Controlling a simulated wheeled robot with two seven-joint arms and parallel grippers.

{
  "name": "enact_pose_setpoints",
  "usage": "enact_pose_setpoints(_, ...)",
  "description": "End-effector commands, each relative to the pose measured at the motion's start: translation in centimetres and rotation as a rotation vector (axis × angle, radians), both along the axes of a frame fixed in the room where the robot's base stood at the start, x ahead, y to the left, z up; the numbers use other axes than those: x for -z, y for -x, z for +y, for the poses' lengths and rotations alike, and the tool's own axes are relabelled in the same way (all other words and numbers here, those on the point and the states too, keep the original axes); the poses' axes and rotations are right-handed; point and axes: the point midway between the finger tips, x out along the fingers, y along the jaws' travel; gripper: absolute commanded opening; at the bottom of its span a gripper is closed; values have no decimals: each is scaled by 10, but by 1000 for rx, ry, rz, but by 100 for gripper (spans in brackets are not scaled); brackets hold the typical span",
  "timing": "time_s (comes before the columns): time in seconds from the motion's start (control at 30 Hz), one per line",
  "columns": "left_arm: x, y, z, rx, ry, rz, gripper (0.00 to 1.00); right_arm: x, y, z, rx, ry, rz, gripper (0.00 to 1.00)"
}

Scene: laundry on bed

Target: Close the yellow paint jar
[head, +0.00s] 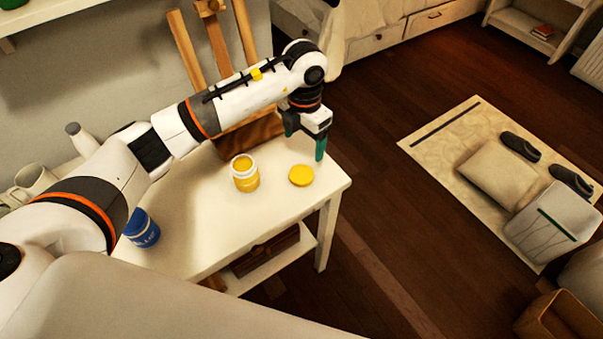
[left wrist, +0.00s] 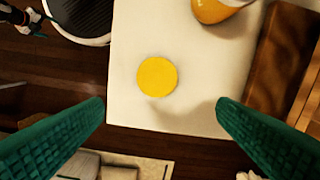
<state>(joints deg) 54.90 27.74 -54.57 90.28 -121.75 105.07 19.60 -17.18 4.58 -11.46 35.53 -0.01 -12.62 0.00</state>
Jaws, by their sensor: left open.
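The yellow paint jar (head: 245,174) stands upright and open on the white table, with yellow paint showing inside its mouth. Its yellow lid (head: 301,175) lies flat on the table to the right of the jar, apart from it. In the left wrist view the lid (left wrist: 157,77) is a round disc between and beyond the fingertips, and part of the jar (left wrist: 214,10) is cut off at the top edge. My left gripper (head: 305,146) is open and empty above the table, near the lid. Part of my right gripper (left wrist: 38,20) shows at the left wrist view's top left corner; its jaw state is unclear.
The white table (head: 205,245) also holds a blue paint jar (head: 141,228) at its left front. A wooden easel (head: 215,45) stands behind my left arm. A white mug (head: 35,178) and a white bottle (head: 80,138) are at the far left. Table space around the lid is clear.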

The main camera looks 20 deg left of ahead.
Motion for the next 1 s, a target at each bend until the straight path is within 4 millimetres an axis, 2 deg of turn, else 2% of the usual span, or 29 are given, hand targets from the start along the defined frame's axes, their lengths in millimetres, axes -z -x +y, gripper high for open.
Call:
enact_pose_setpoints(0.1, 22, 1, 0, -1, 0, 4, 81, -4, 0, 0, 0, 0, 1, 80)
enact_pose_setpoints(0.2, 37, 1, 0, 0, 1, 3, 81, -5, 0, 0, 0, 0, 1, 80)
enact_pose_setpoints(0.33, 46, 1, -1, 0, 1, 2, 81, -6, 1, 0, 0, 0, 1, 80)
enact_pose_setpoints(0.67, 48, 1, -1, 1, 1, 0, 81, -6, 1, 0, 0, 0, 1, 80)
enact_pose_setpoints(0.9, 78, 11, -1, 1, 3, 4, 81, -16, 1, 0, 0, 0, 1, 80)
enact_pose_setpoints(1.0, 91, 9, -1, -1, 3, 1, 81, -15, 1, 0, 0, 0, 1, 80)
